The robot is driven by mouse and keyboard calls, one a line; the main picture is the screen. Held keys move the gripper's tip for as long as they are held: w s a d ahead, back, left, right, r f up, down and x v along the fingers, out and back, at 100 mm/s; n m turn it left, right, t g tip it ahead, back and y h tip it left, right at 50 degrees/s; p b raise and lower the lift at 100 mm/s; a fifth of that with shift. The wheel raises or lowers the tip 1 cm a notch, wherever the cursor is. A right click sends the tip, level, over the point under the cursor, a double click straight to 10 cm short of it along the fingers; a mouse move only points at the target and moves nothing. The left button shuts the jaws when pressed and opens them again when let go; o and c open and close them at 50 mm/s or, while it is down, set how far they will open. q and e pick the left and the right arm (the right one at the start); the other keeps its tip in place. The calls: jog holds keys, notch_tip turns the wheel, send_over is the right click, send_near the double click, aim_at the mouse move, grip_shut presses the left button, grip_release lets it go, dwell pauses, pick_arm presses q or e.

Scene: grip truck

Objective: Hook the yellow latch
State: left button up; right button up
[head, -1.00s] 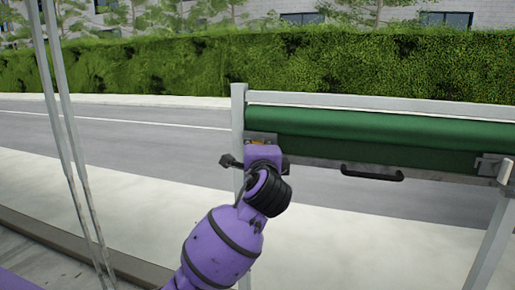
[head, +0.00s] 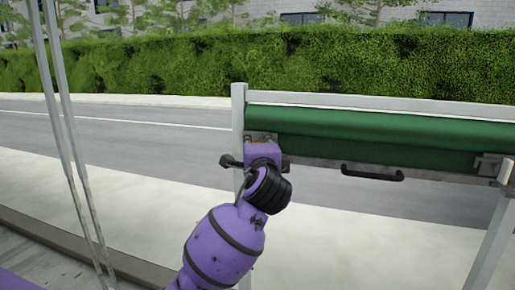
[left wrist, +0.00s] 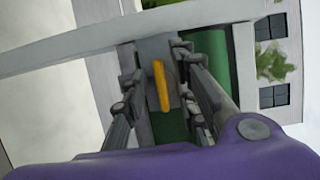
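The yellow latch (left wrist: 160,86) is a short bar on a grey metal plate at the end of the green roll, seen in the left wrist view. It lies between the two fingers of my left gripper (left wrist: 157,78), with a visible gap on either side. The gripper is open and shows no grip on the latch. In the head view my left gripper (head: 257,161) is at the left end of the frame, by the white post, and its purple body hides the latch. My right gripper is in neither view.
The green roll (head: 380,125) runs right from the white post (head: 238,130), under a white top rail. A black handle (head: 372,173) hangs below it. Another grey bracket (head: 489,166) is at the right end. Thin grey poles (head: 68,140) stand at left.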

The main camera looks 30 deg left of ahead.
pick_arm(q)
jog(key=v, duration=1.2)
jog(key=shift+r, duration=0.1)
